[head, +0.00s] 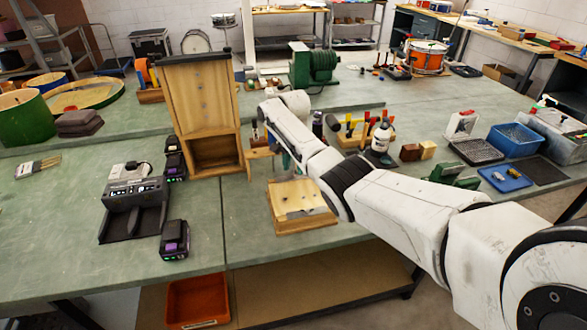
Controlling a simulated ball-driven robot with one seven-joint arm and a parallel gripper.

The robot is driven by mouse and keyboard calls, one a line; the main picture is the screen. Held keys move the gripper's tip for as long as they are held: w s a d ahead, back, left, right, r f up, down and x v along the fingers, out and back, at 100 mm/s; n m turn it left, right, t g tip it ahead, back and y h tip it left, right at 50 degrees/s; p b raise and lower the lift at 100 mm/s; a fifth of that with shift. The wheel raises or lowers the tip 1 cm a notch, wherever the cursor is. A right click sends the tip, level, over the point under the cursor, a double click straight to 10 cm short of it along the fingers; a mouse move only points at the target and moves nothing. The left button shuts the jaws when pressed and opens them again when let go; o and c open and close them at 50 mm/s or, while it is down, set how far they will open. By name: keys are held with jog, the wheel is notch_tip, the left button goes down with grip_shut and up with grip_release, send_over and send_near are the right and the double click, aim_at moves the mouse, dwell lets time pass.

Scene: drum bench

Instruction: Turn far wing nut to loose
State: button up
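I cannot make out a wing nut in the head view; it is too small or hidden behind my arm. A small wooden stand (261,153) sits left of my forearm, partly covered by it. In front of it lies a light wooden block (299,205) with a grey metal piece on its top. My white arm reaches in from the lower right and bends over the bench near the stand. My gripper is hidden behind my own arm links, so its fingers do not show.
A tall wooden cabinet (197,93) stands just left of the stand. A charger (135,196) and batteries (174,240) lie further left. A tool rack (352,137), a white bottle (381,138) and a blue bin (515,139) are to the right. The front-left bench (60,235) is clear.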

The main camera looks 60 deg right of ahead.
jog(key=shift+f, duration=0.9)
grip_shut()
